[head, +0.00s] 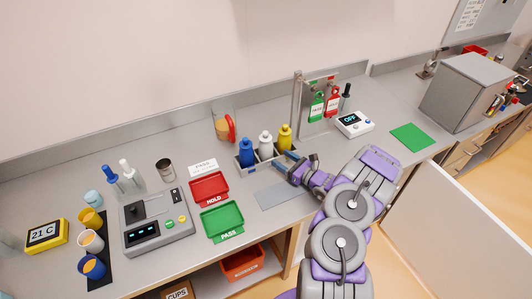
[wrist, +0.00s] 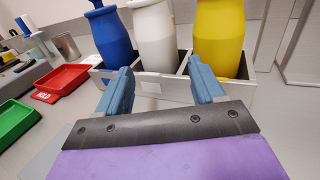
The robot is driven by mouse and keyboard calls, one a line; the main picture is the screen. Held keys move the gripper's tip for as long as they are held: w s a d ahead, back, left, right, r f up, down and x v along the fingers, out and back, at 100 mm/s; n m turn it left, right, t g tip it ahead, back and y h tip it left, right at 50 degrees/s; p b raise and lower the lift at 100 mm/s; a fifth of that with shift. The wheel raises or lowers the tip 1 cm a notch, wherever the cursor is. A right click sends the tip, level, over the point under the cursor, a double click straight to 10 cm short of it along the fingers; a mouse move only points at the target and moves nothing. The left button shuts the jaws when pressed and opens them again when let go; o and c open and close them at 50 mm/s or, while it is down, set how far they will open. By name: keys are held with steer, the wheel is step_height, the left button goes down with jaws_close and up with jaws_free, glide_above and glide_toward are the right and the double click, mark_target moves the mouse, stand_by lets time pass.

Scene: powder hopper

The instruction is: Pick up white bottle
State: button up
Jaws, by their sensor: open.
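The white bottle (head: 265,144) stands upright in the middle of a grey divided rack (head: 246,169), between a blue bottle (head: 246,152) on its left and a yellow bottle (head: 285,136) on its right. In the wrist view the white bottle (wrist: 154,38) is straight ahead, its top cut off by the frame. My gripper (wrist: 160,88) is open and empty, its two blue fingers apart in front of the rack. In the head view my gripper (head: 285,163) is at the rack's front right. The white bottle's lower part is hidden by the rack wall.
Red HOLD tray (head: 209,188) and green PASS tray (head: 222,220) lie left of the rack. A grey mat (head: 283,194) lies in front of it. A metal stand with tags (head: 317,108) and a white box reading OFF (head: 354,124) are to the right.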

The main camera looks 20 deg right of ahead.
mark_target(271, 154)
steer(key=shift+x, duration=0.95)
steer(key=x, duration=0.4)
steer(key=shift+a+f+b, duration=0.15)
steer(key=shift+a+b, duration=0.1)
steer(key=shift+b, duration=0.15)
steer(key=shift+w+a, duration=0.25)
steer(key=shift+w, duration=0.4)
steer(key=shift+c, duration=0.3)
steer(key=c, duration=0.8)
steer(key=shift+d+r, duration=0.1)
steer(key=shift+r, duration=0.1)
